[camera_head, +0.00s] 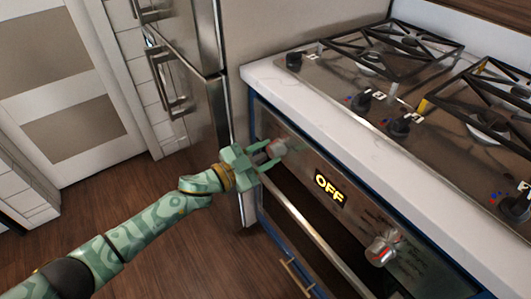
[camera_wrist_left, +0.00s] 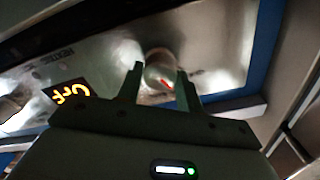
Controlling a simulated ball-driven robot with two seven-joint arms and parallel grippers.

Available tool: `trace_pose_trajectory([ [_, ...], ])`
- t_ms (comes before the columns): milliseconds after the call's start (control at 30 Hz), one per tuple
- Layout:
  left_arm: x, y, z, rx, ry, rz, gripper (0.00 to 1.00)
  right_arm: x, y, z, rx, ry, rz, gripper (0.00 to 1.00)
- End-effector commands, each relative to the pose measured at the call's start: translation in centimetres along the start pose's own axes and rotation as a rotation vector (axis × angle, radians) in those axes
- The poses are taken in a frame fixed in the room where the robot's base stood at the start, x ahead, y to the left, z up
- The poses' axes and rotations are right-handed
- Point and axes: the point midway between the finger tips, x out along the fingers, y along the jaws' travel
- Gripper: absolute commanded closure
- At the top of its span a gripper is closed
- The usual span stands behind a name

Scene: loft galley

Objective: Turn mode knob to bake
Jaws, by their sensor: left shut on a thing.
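A silver oven knob (camera_head: 277,147) with a red mark sits at the left end of the steel control panel (camera_head: 352,212). My left gripper (camera_head: 272,153) is shut on this knob. In the left wrist view, the knob (camera_wrist_left: 160,70) lies between the two fingers of the gripper (camera_wrist_left: 157,82), its red mark slanting. The display (camera_head: 329,190) on the panel reads OFF in yellow. A second silver knob (camera_head: 382,248) with a red mark is at the panel's right. The printing around the left knob is too small to read. My right gripper is out of view.
The oven door handle (camera_head: 312,235) runs below the panel. A white counter edge (camera_head: 340,130) overhangs it, with black cooktop knobs (camera_head: 361,102) and burner grates (camera_head: 385,50) above. A steel fridge (camera_head: 192,60) stands left. Wooden floor (camera_head: 130,200) is open in front.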

Motion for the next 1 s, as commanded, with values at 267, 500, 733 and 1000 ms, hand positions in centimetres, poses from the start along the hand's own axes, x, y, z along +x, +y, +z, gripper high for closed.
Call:
trace_pose_trajectory([
  [267, -0.1, 0.0, 0.1, 0.262, -0.002, 0.0, 0.86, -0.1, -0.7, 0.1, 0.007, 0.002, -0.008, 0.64],
  [500, 0.0, 0.1, 0.1, 0.482, -0.001, 0.001, 0.86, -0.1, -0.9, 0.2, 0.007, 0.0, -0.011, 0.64],
  [733, 0.0, 0.1, 0.1, 0.654, -0.001, 0.001, 0.86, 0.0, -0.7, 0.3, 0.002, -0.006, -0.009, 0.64],
  [1000, 0.0, 0.1, 0.1, 0.78, -0.001, 0.002, 0.86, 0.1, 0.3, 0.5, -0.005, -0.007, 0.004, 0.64],
])
